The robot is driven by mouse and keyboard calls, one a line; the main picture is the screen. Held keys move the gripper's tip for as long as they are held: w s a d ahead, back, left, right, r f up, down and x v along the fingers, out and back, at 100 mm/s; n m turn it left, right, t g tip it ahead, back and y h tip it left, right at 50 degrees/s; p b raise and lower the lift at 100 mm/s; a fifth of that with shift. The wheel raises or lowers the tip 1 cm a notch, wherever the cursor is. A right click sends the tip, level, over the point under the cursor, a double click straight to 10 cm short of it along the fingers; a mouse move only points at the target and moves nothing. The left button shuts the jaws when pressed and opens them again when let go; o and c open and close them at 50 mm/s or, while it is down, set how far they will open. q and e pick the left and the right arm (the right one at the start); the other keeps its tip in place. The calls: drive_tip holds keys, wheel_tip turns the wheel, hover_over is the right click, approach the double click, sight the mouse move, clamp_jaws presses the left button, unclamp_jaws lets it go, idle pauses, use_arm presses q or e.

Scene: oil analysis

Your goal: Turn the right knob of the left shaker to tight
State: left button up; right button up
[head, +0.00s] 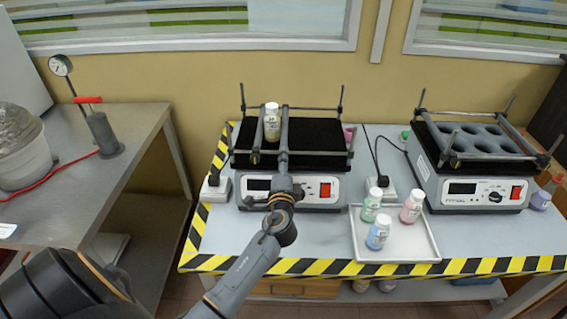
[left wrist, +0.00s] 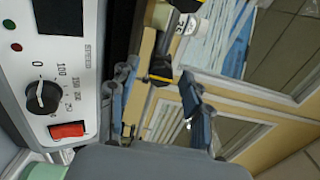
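The left shaker (head: 321,204) stands on the table, with its black platform and two clamp bars on top. A bottle (head: 271,122) stands upright between the bars. My left gripper (head: 284,168) is in front of the shaker at the right bar, hiding that bar's near end. In the left wrist view the gripper (left wrist: 160,74) is open, with a finger on each side of the dark right knob (left wrist: 161,70). I cannot tell whether either finger touches it. The front dial (left wrist: 42,97) and red switch (left wrist: 68,130) show beside the gripper. My right gripper is not in view.
A tray (head: 418,247) with several bottles is right of the left shaker. A second shaker (head: 484,190) stands farther right. A power adapter (head: 215,188) sits at the left shaker's left. A bench (head: 85,190) stands at the left.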

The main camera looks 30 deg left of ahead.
use_arm(q)
drive_tip(key=v, duration=1.2)
drive_tip(key=shift+s+a, duration=0.1)
